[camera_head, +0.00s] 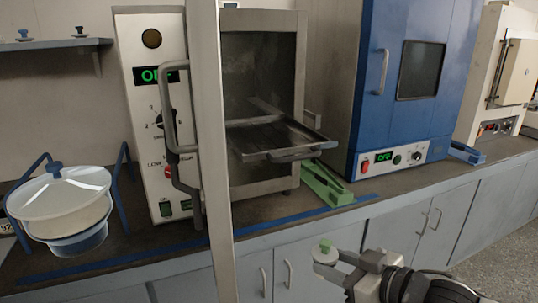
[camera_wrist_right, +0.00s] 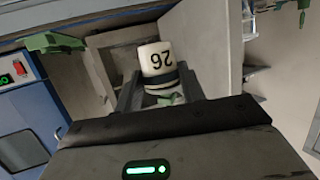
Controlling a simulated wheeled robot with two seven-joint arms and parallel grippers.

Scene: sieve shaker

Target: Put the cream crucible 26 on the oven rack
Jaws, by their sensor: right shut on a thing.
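The cream crucible marked 26 (camera_wrist_right: 158,60) is held between the fingers of my right gripper (camera_wrist_right: 161,92); its number appears upside down in the right wrist view. In the head view my right gripper (camera_head: 340,262) is low in front of the counter, shut on the crucible, which shows small with a green knob (camera_head: 325,245) on top. The oven rack (camera_head: 285,140) sticks out of the open oven (camera_head: 262,85), a dark tray-like shelf that looks empty. The gripper is below and to the right of the rack, apart from it. My left gripper is not in view.
The open oven door (camera_head: 215,150) stands edge-on left of the rack. A green object (camera_head: 326,186) lies on the counter by the oven's right side. A blue oven (camera_head: 405,90) stands to the right. A lidded white bowl (camera_head: 60,200) stands at left.

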